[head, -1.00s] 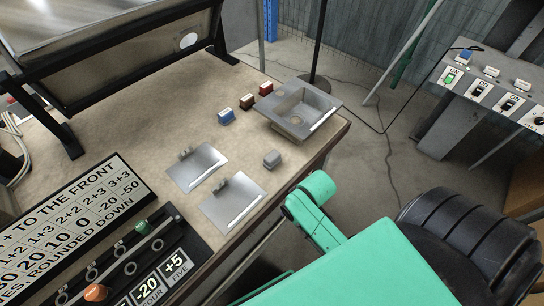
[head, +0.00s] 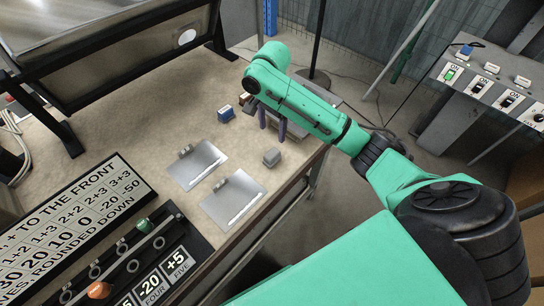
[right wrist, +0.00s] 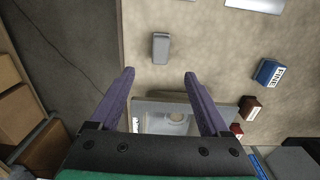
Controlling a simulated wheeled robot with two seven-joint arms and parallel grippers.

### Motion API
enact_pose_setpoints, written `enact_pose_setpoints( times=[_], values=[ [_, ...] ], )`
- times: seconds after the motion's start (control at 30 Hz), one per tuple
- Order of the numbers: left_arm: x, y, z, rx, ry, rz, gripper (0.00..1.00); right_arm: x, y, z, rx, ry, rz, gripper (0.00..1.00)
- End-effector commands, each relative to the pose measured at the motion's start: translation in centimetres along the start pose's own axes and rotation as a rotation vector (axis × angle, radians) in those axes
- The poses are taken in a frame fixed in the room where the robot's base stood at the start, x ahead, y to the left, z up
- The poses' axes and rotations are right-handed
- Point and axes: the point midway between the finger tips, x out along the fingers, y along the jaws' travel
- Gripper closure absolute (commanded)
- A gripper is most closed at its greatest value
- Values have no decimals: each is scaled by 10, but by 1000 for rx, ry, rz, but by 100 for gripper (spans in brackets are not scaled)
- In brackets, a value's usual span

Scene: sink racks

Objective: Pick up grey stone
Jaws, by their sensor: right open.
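The grey stone (head: 272,157) is a small light-grey block on the beige tabletop, near the table's right edge. It also shows in the right wrist view (right wrist: 161,47), beyond the fingertips and roughly centred between them. My right gripper (head: 273,124) points down with its purple fingers spread, a little behind the stone in the head view and apart from it. In the right wrist view the open jaws (right wrist: 159,75) hold nothing. My left gripper is not in view.
A metal sink (right wrist: 143,107) lies under my right gripper, mostly hidden by my arm in the head view. A blue block (head: 225,112) and a brown block (right wrist: 249,105) stand nearby. Two metal plates (head: 191,174) (head: 226,208) lie left of the stone. A lettered board (head: 70,220) lies front left.

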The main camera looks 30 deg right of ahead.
Motion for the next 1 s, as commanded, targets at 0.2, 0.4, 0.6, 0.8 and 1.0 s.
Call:
enact_pose_setpoints(
  times=[0.2, 0.4, 0.6, 0.8, 1.0],
  values=[
    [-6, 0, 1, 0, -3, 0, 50, 56, 1, 0, -2, -1, 4, 20],
    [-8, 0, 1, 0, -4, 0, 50, 86, 0, 0, -3, -1, -1, 20],
    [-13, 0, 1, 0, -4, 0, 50, 124, -1, -1, -5, -1, -1, 20],
    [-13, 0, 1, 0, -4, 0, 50, 136, -1, -2, -6, 0, -4, 20],
    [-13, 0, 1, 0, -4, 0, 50, 135, -1, -1, -6, 0, -3, 62]
  ],
)
